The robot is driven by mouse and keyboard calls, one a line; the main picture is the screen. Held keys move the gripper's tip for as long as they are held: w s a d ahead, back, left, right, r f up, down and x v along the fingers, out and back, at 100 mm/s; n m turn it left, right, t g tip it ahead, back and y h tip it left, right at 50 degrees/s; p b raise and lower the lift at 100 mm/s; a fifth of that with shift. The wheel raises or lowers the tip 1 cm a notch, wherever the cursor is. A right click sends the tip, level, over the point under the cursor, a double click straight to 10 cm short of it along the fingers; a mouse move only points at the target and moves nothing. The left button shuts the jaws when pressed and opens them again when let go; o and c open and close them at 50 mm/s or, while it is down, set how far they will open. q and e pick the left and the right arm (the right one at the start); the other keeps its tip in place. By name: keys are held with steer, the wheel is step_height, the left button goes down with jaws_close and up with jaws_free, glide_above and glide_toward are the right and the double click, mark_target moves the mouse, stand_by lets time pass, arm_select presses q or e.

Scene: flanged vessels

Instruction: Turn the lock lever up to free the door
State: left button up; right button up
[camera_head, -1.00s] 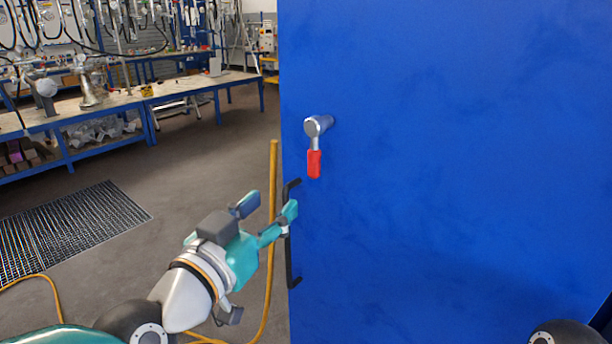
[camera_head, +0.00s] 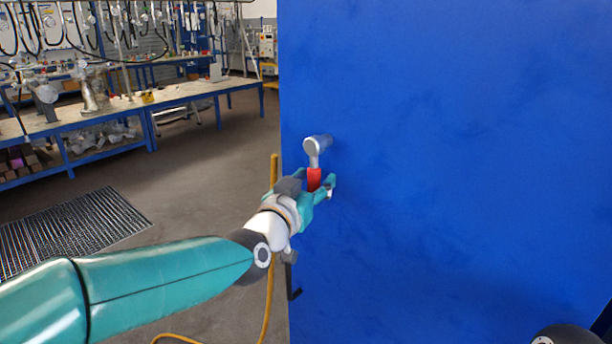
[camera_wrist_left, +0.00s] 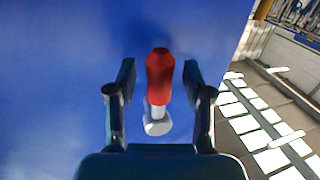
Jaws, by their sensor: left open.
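The lock lever (camera_head: 314,162) is on the blue door (camera_head: 450,150), near its left edge. It has a silver hub and a red grip that hangs down. In the left wrist view the lever's red grip (camera_wrist_left: 159,76) lies between the two fingers, with a gap on each side. My left gripper (camera_head: 318,183) is open around the lower part of the red grip, which it partly hides in the head view. The left gripper's fingers also show in the left wrist view (camera_wrist_left: 160,82). My right gripper is not in view.
A black door handle (camera_head: 292,280) is below the lever, partly hidden by my left arm. A yellow hose (camera_head: 269,300) hangs beside the door's edge. A workbench (camera_head: 130,105) and a floor grate (camera_head: 70,230) are at the left, with open floor between.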

arm_select(q)
steer(key=shift+w+d, duration=0.1)
steer(key=shift+w, duration=0.15)
jaws_close()
